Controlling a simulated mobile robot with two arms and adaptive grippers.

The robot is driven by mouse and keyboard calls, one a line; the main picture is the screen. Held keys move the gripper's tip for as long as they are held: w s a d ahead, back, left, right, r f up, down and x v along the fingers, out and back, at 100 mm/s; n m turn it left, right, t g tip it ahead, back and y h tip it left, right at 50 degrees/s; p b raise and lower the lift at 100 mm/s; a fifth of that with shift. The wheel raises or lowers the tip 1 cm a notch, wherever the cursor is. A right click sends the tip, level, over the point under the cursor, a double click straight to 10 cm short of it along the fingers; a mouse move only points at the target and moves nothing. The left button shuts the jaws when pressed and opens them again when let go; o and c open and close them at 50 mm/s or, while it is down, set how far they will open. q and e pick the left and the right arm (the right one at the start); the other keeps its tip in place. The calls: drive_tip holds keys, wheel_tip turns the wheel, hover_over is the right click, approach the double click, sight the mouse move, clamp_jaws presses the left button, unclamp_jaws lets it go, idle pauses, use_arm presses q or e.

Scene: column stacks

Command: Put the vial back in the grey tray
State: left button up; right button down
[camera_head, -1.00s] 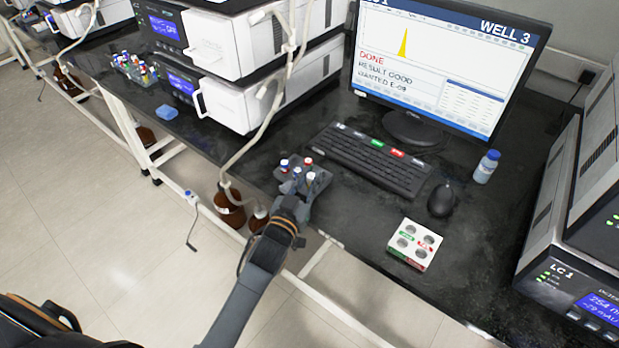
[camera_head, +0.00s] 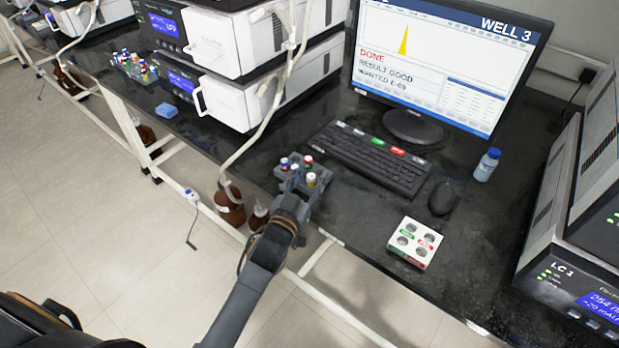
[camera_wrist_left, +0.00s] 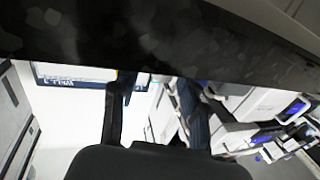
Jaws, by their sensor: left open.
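The small grey tray (camera_head: 283,174) stands near the bench's front edge in the head view. My right gripper is not in view.
A keyboard (camera_head: 368,158), mouse (camera_head: 442,198) and monitor (camera_head: 440,75) are behind and right of the tray. A white block with round holes (camera_head: 415,243) stands to the right, near the front edge. A hose (camera_head: 262,130) hangs left of the tray.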

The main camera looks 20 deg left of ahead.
use_arm(q)
drive_tip(key=shift+s+f, duration=0.15)
drive_tip(key=shift+s, duration=0.3)
drive_tip(key=s+a, duration=0.1)
drive_tip(key=s, duration=1)
drive_tip(key=s+f+g+p, duration=0.1)
drive_tip(key=s+f+g, duration=0.35)
drive_tip(key=f, duration=1.05)
drive_tip(key=s+f+g+p, duration=0.1)
drive_tip(key=s+f+g, duration=0.35)
drive_tip(key=f, duration=0.95)
drive_tip(key=s+a+f+g, duration=0.1)
drive_tip(key=s+f+g, duration=0.1)
drive_tip(key=s+f, duration=0.4)
drive_tip(key=s+a+f+m+g+y+p, duration=0.1)
drive_tip(key=s+f, duration=0.4)
drive_tip(key=s, duration=0.8)
drive_tip(key=s+a+f+g+p, duration=0.1)
drive_tip(key=s+a+f+g, duration=0.2)
drive_tip(key=s, duration=0.7)
wheel_tip(320, 180, down, 4)
drive_tip(key=shift+a+r+g+y, duration=0.15)
drive_tip(key=shift+a+g+y, duration=0.15)
drive_tip(key=shift+g, duration=0.8)
drive_tip(key=shift+d, duration=0.1)
